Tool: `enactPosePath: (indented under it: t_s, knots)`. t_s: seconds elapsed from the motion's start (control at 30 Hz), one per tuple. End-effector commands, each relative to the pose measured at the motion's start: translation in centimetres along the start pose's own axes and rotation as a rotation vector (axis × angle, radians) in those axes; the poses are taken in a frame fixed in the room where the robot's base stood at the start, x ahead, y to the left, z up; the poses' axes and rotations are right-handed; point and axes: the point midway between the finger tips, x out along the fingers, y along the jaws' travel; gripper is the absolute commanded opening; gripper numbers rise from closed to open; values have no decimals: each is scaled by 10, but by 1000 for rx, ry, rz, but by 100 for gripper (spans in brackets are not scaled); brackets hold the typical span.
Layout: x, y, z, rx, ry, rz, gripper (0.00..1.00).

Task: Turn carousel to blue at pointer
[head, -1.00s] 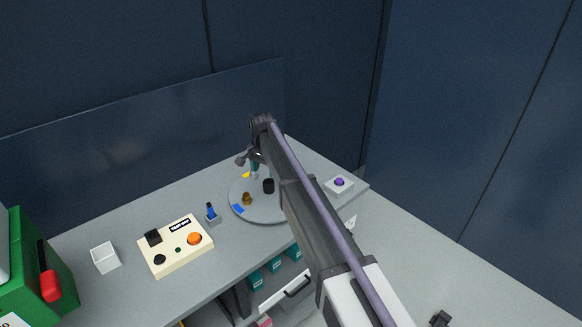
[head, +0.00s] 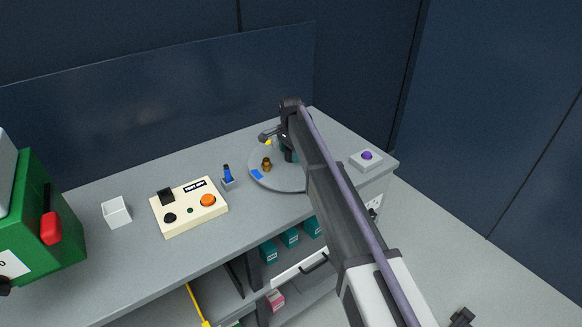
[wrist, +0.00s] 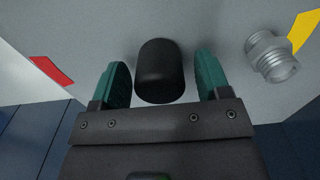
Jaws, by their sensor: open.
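The carousel is a round grey disc (head: 262,183) at the right end of the bench, partly hidden by my arm. Its blue patch (head: 256,174) faces the front left and its yellow patch (head: 268,142) the back left. A brass fitting (head: 266,164) stands on it. In the wrist view are a red patch (wrist: 52,71), a yellow patch (wrist: 303,31) and a silver threaded fitting (wrist: 271,57). My gripper (wrist: 160,75) is open, its teal fingers either side of a black knob (wrist: 158,72), with gaps showing. I cannot make out the pointer.
A purple button box (head: 366,159) sits right of my arm.

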Motion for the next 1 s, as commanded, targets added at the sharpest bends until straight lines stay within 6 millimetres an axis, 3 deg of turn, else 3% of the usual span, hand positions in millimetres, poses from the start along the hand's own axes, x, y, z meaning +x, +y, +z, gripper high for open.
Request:
enactPosePath:
  t_s: [0.03, 0.33, 1.0]
  knots:
    - [12, 0, 0, 0, 0, 0, 70]
    - [10, 0, 0, 0, 0, 0, 69]
    - [10, 0, 0, -1, 0, 0, 5]
